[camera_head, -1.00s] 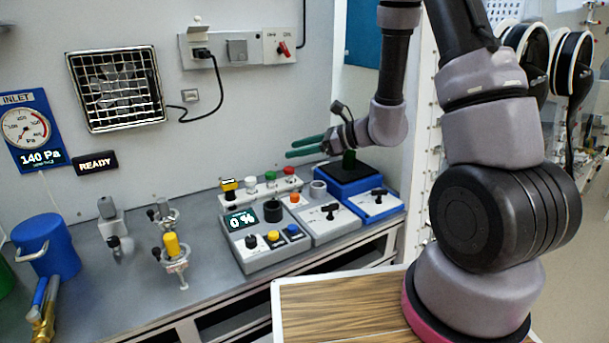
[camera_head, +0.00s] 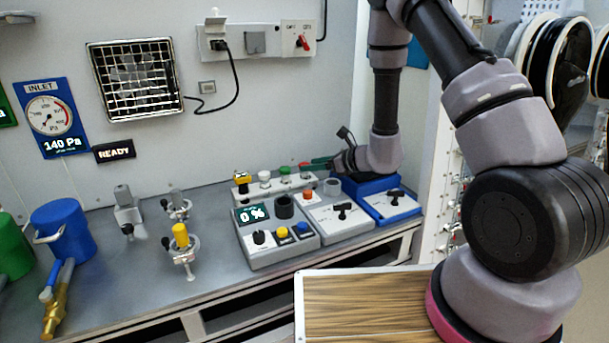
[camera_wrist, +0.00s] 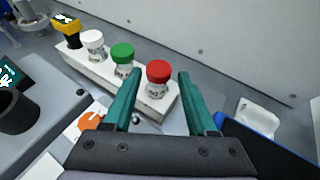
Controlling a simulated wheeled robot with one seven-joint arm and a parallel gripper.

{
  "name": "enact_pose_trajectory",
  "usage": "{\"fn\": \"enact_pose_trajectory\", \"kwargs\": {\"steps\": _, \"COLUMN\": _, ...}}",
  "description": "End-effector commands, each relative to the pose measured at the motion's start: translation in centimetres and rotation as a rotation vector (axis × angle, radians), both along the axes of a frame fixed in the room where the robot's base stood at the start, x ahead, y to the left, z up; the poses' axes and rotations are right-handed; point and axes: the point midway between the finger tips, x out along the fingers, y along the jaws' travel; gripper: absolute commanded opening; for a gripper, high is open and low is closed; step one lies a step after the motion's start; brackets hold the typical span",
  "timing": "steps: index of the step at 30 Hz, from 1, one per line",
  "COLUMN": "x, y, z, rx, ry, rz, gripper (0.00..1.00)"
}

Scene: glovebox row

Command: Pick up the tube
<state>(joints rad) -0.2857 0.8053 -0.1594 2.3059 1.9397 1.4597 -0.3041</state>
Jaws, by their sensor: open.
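In the head view the red cap (camera_head: 304,167) is beside my green fingertips. My gripper (camera_wrist: 160,76) is open and empty. I cannot tell whether the fingertips are level with the tube. It also shows in the head view (camera_head: 316,163).
A grey control box (camera_head: 275,255) with a dark cup and buttons stands in front of the rack. A blue box (camera_head: 390,208) is to the right. The wall (camera_wrist: 250,40) rises behind. Clamp stands (camera_head: 182,245) and a blue canister (camera_head: 62,235) are at left.

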Motion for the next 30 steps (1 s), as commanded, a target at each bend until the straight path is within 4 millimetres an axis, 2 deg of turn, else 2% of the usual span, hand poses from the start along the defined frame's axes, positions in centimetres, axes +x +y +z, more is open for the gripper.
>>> {"fn": "enact_pose_trajectory", "kwargs": {"steps": 1, "x": 0.4, "y": 0.9, "z": -0.3, "rx": -0.001, "ry": -0.001, "rz": 0.006, "gripper": 0.58}}
{"fn": "enact_pose_trajectory", "kwargs": {"steps": 6, "x": 1.6, "y": 2.4, "z": -1.1, "rx": -0.001, "ry": -0.001, "rz": 0.003, "gripper": 0.58}}
{"fn": "enact_pose_trajectory", "kwargs": {"steps": 15, "x": 1.9, "y": 2.7, "z": -1.2, "rx": 0.0, "ry": 0.0, "rz": 0.001, "gripper": 0.58}}
{"fn": "enact_pose_trajectory", "kwargs": {"steps": 17, "x": 1.9, "y": 2.7, "z": -1.2, "rx": 0.0, "ry": 0.0, "rz": 0.001, "gripper": 0.35}}
{"fn": "enact_pose_trajectory", "kwargs": {"steps": 18, "x": 1.9, "y": 2.7, "z": -1.2, "rx": 0.0, "ry": 0.0, "rz": 0.001, "gripper": 0.2}}
{"fn": "enact_pose_trajectory", "kwargs": {"steps": 20, "x": 1.9, "y": 2.7, "z": -1.2, "rx": 0.0, "ry": 0.0, "rz": 0.001, "gripper": 0.0}}
{"fn": "enact_pose_trajectory", "kwargs": {"steps": 30, "x": 1.9, "y": 2.7, "z": -0.9, "rx": 0.0, "ry": -0.002, "rz": 0.002, "gripper": 0.0}}
